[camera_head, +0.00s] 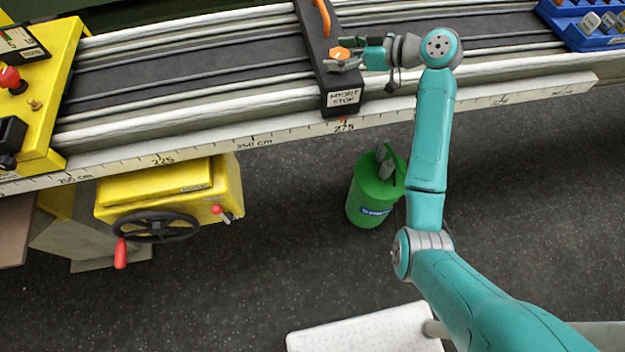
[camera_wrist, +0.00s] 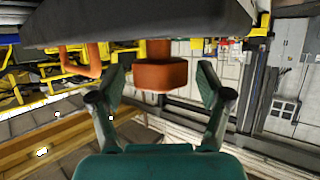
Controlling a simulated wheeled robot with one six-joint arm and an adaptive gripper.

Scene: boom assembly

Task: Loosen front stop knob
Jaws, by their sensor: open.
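The front stop (camera_head: 322,62) is a dark block across the rails, with a label reading front stop on its near end. Its orange knob (camera_head: 339,54) sits on its right side, and an orange handle (camera_head: 323,17) shows on its far part. In the wrist view the orange knob (camera_wrist: 160,75) hangs below the dark body, between the fingers. My gripper (camera_head: 346,58) is at the knob, its fingers open around it. In the wrist view the gripper (camera_wrist: 162,82) has a finger on each side of the knob, with gaps on both sides.
A ruler scale (camera_head: 255,141) runs along the near edge of the boom. A yellow unit with a black handwheel (camera_head: 160,227) is at the lower left. A green bin (camera_head: 368,201) stands on the floor. A blue tray (camera_head: 567,25) is at the upper right.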

